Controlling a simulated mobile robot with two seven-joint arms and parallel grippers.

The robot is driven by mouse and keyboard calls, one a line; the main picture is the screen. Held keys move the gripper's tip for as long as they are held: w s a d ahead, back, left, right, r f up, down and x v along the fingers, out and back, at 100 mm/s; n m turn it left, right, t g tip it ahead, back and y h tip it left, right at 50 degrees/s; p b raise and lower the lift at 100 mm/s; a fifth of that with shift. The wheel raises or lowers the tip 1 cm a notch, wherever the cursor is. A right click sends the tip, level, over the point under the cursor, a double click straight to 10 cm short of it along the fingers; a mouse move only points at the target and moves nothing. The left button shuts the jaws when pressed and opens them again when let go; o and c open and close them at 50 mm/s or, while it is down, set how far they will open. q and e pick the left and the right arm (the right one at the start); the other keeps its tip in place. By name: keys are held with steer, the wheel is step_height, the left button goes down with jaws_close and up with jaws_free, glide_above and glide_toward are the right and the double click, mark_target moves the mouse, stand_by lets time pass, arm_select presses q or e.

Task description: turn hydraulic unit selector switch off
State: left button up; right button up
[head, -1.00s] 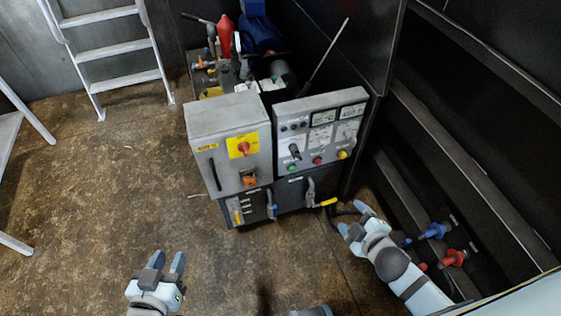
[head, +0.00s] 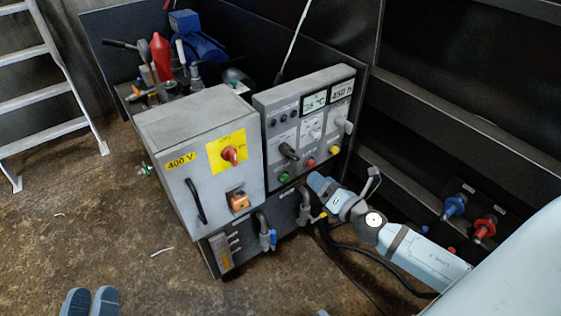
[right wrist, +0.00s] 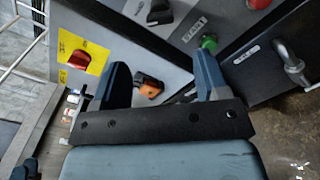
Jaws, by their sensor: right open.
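The hydraulic unit has a grey control panel (head: 318,125) on its front right. A black selector switch (head: 288,151) sits on it, above a green button (head: 284,177). In the right wrist view the black switch (right wrist: 160,12) is at the top, up and left of the green button (right wrist: 209,42). My right gripper (head: 345,180) is open and empty in front of the panel's lower right, apart from the switch. Its spread fingers (right wrist: 163,78) show in the wrist view. My left gripper (head: 91,296) is open and empty at the bottom left, over the floor.
Beside the panel is a grey 400 V box (head: 200,145) with a red rotary switch (head: 230,154) on yellow and an orange switch (head: 239,201). Pipe valves (head: 266,235) and a black hose (head: 385,265) are low in front. A ladder (head: 45,95) stands left.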

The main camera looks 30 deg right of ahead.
mark_target(297, 159)
steer(key=w, duration=0.9)
steer(key=w+a, duration=0.1)
steer(key=w, duration=0.3)
steer(key=shift+w+p, duration=0.25)
steer(key=shift+p, duration=0.15)
steer(key=c, duration=0.9)
